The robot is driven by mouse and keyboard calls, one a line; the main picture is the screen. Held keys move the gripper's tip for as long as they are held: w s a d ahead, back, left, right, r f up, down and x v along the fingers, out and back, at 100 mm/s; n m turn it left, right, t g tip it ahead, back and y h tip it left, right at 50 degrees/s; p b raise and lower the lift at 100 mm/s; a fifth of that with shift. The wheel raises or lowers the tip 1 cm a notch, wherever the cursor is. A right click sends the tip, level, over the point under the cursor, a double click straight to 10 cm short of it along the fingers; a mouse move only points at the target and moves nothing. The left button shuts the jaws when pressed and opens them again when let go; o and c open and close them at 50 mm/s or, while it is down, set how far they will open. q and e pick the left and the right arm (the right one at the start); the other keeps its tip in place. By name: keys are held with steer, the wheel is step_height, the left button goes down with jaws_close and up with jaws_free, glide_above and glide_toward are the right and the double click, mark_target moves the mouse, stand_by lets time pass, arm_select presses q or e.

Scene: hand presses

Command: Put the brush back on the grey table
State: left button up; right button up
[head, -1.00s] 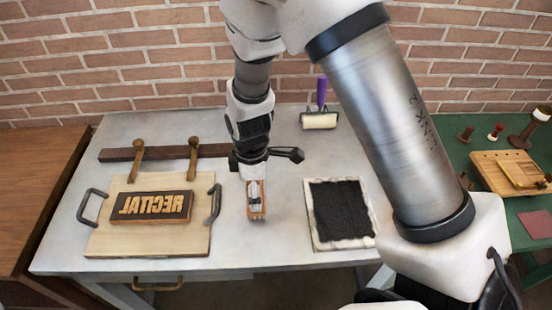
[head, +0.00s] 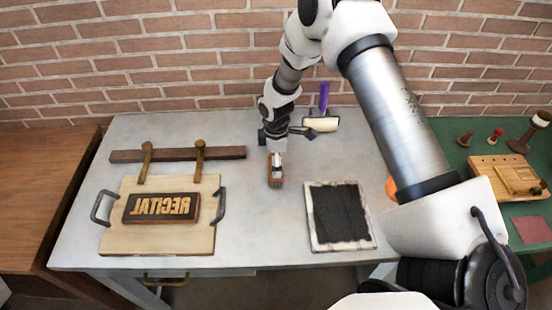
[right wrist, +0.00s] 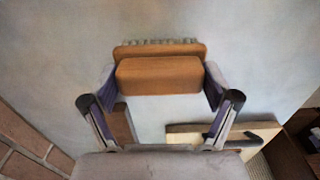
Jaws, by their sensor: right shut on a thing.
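The brush (head: 275,179) has a brown wooden block, and it is over the middle of the grey table (head: 235,235), right of the wooden board. My right gripper (head: 277,158) comes down from above and is shut on the brush. In the right wrist view the brush's wooden block (right wrist: 160,76) sits between the two fingers of the gripper (right wrist: 160,88), with pale bristles along its far edge. I cannot tell whether the brush touches the tabletop. My left gripper is not in view.
A wooden board (head: 120,238) with handles holds a block (head: 160,208) with mirrored letters. A dark bar (head: 225,153) lies behind it. A black ink slab (head: 341,215) lies right, and a purple-handled roller (head: 322,122) stands at the back. The table's front middle is clear.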

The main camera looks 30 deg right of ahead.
steer(key=shift+f, duration=0.1)
steer(key=o, duration=0.9)
steer(key=shift+r, duration=0.25)
steer(key=shift+a+r, duration=0.1)
steer(key=shift+r, duration=0.25)
step_height(320, 180, up, 11)
steer(key=b, duration=0.3)
steer(key=shift+r, duration=0.1)
